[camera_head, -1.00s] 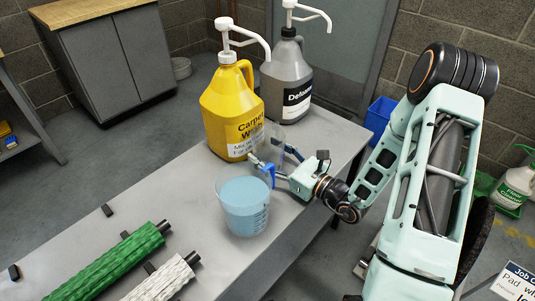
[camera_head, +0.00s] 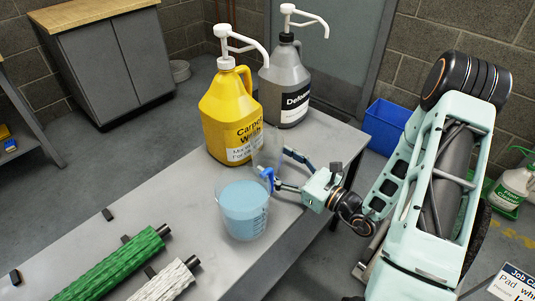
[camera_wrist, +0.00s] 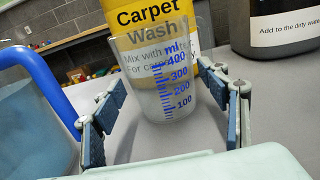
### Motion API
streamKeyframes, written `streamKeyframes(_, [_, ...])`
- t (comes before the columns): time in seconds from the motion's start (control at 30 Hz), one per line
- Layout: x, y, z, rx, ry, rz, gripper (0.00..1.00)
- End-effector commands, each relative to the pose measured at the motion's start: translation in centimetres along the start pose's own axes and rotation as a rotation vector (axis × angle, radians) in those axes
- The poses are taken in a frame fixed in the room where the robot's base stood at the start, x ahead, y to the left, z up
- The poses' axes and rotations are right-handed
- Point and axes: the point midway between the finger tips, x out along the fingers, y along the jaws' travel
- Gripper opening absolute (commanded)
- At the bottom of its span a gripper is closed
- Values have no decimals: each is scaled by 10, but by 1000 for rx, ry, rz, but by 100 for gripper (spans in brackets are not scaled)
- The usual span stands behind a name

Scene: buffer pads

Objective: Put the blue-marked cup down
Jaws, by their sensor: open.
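The blue-marked cup (camera_wrist: 165,90) is clear, with blue ml markings. It stands upright on the grey table (camera_head: 165,205), in front of the yellow Carpet Wash jug (camera_head: 228,115); it looks empty. In the head view the cup (camera_head: 267,150) is faint against the jug. My gripper (camera_head: 281,167) is open on the cup's right side in the head view. In the wrist view my gripper (camera_wrist: 163,78) has one finger on either side of the cup, with visible gaps between the fingers and its wall.
A clear pitcher (camera_head: 242,212) of blue liquid with a blue handle stands close beside my gripper. A grey Defoamer jug (camera_head: 286,90) stands behind. Green (camera_head: 110,265) and white (camera_head: 163,282) rollers lie at the front left.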

Motion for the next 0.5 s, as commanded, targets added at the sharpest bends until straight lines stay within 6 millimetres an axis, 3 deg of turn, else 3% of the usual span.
streamKeyframes(0.2, [-48, -1, 2, 3, 1, -5, 68])
streamKeyframes(0.5, [-78, 0, 0, 1, -1, -1, 68])
